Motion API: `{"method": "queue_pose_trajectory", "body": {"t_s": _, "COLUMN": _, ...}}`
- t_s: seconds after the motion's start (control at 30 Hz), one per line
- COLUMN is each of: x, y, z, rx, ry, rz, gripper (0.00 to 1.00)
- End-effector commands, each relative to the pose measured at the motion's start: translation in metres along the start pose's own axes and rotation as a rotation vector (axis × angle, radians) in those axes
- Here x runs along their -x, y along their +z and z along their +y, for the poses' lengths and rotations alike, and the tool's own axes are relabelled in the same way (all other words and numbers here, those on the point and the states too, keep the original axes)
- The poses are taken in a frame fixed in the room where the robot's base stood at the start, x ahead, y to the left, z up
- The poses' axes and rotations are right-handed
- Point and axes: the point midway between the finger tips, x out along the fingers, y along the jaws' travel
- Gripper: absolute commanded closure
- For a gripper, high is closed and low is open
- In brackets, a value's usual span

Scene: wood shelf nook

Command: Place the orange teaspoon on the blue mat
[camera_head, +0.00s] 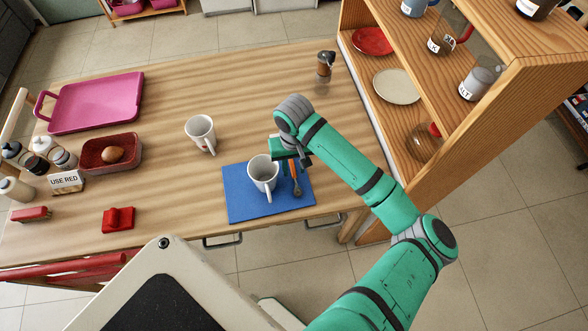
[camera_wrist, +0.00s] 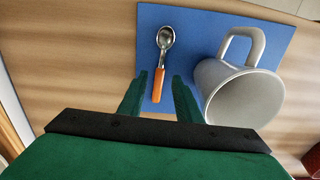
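The orange teaspoon, with an orange handle (camera_wrist: 158,86) and a metal bowl (camera_wrist: 165,38), appears to lie on the blue mat (camera_wrist: 150,18). In the head view the teaspoon (camera_head: 293,171) is at the right part of the mat (camera_head: 238,200), to the right of a white mug (camera_head: 263,172). My gripper (camera_wrist: 160,75) is open, its fingertips on either side of the handle end with gaps on both sides. In the head view my gripper (camera_head: 291,160) is over the mat's far right part, and its fingers are partly hidden.
The mug (camera_wrist: 240,95) stands on the mat close to the right of my fingers. Another mug (camera_head: 200,132), a red bin (camera_head: 111,153), a pink tray (camera_head: 95,103) and a pepper mill (camera_head: 325,66) stand on the table. A wood shelf (camera_head: 460,130) rises at the right.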

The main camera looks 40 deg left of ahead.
Motion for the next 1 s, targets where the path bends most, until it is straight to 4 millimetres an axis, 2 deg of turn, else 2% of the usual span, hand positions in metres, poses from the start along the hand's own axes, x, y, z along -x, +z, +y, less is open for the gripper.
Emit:
{"method": "queue_pose_trajectory", "body": {"t_s": 0.3, "x": 0.065, "y": 0.000, "z": 0.000, "rx": 0.002, "ry": 0.000, "rz": 0.002, "gripper": 0.69}}
{"method": "queue_pose_trajectory", "body": {"t_s": 0.5, "x": 0.091, "y": 0.000, "z": 0.000, "rx": 0.000, "ry": 0.001, "rz": 0.001, "gripper": 0.69}}
{"method": "queue_pose_trajectory", "body": {"t_s": 0.67, "x": 0.100, "y": 0.000, "z": 0.000, "rx": 0.001, "ry": 0.000, "rz": -0.001, "gripper": 0.69}}
{"method": "queue_pose_trajectory", "body": {"t_s": 0.87, "x": 0.101, "y": 0.000, "z": 0.000, "rx": 0.000, "ry": -0.001, "rz": 0.000, "gripper": 0.69}}
{"method": "queue_pose_trajectory", "body": {"t_s": 1.0, "x": 0.099, "y": -0.006, "z": -0.014, "rx": 0.003, "ry": -0.048, "rz": 0.035, "gripper": 0.69}}
